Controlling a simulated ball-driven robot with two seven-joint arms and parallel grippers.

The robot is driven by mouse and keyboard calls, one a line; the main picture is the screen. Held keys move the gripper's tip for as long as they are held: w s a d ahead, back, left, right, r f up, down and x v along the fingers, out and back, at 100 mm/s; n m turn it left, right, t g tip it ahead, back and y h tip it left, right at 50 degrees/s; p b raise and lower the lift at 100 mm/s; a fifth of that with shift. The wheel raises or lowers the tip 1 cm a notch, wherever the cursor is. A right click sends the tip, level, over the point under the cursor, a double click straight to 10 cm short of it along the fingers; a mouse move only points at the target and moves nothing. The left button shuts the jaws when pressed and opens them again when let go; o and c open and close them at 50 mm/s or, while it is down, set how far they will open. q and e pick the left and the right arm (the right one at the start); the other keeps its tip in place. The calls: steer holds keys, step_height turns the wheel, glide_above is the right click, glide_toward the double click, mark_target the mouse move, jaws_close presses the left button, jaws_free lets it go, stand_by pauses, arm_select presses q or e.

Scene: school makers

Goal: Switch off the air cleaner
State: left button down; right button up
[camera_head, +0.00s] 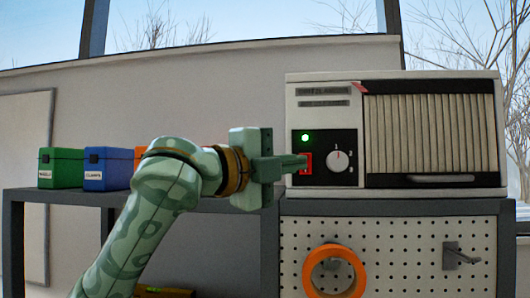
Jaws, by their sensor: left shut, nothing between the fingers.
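The air cleaner (393,85) is a pale box with a pleated grille on its right side, standing on the grey bench at the right. Its black control panel (340,176) has a lit green lamp (305,138), a white round dial (339,160) and a red-framed switch (306,168). My left gripper (304,163) is shut and empty, its fingertips at the red switch and covering part of it. I cannot tell whether they touch it. My right gripper is not in view.
A green box (60,168), a blue box (107,169) and an orange box (139,153) stand on the bench at the left, the orange one partly behind my left arm. Below the air cleaner, a pegboard (400,262) holds an orange ring (310,275) and a metal hook (461,256).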

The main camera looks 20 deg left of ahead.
mark_target(311, 159)
arm_select(q)
steer(key=w, duration=0.1)
steer(key=w+p, duration=0.1)
steer(key=w, duration=0.1)
steer(key=w+a, duration=0.1)
steer(key=shift+w+r+p, duration=0.2)
steer(key=shift+r+p, duration=0.1)
steer(key=shift+p, duration=0.1)
steer(key=shift+d, duration=0.1)
steer(key=shift+d, duration=0.1)
